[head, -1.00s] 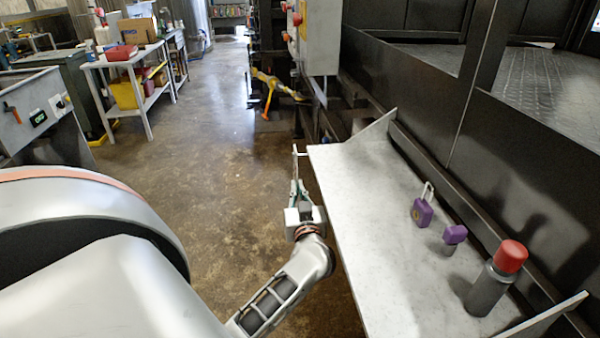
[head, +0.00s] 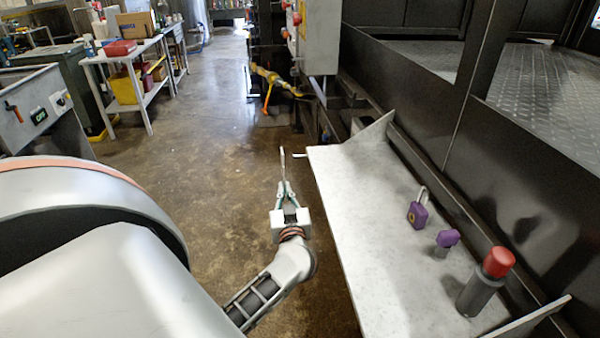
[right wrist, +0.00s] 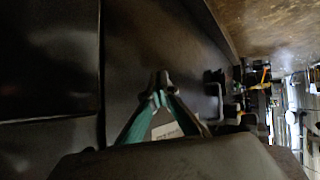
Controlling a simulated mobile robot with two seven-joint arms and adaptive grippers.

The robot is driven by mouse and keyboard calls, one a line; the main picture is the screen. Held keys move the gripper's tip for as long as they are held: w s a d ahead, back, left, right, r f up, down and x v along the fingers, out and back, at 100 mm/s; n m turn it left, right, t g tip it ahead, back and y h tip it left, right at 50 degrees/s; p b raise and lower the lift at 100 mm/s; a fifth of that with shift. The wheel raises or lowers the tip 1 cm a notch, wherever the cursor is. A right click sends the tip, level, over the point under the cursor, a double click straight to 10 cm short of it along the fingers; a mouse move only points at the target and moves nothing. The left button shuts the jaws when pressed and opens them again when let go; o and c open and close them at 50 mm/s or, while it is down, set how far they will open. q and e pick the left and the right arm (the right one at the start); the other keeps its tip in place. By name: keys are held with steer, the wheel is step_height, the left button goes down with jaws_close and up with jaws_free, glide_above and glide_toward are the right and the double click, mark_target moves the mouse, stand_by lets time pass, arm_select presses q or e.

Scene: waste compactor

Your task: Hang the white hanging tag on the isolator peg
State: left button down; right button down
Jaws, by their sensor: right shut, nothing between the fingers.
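My left gripper (head: 284,182) is over the floor, just left of the grey shelf. Its fingers are together around a thin, pale upright piece (head: 282,162), which looks like the white tag seen edge-on; its face and hole do not show. A short light peg (head: 300,155) sticks out from the shelf's left corner, right of the tag and apart from it. The grey isolator box (head: 320,38) with red knobs is farther back; I cannot make out a peg on it. My right gripper (right wrist: 160,78) is shut and empty in front of a dark panel.
The grey shelf (head: 350,230) carries a purple padlock (head: 417,214), a small purple-topped item (head: 446,240) and a red-capped canister (head: 485,285). A yellow-orange object (head: 268,85) stands below the box. Open floor lies left of the shelf.

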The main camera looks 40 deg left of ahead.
arm_select(q)
steer(key=shift+s+a+p, duration=0.65)
steer(key=shift+s+p, duration=0.15)
steer(key=shift+s, duration=0.05)
arm_select(e)
steer(key=shift+s+d+f+h, duration=0.2)
steer(key=shift+s+d, duration=0.1)
steer(key=shift+d, duration=0.15)
steer(key=shift+s+d+f+h, duration=0.2)
steer(key=shift+s+d, duration=0.1)
steer(key=shift+d, duration=0.15)
steer(key=shift+r, duration=0.1)
arm_select(q)
steer(key=shift+d+r, duration=0.1)
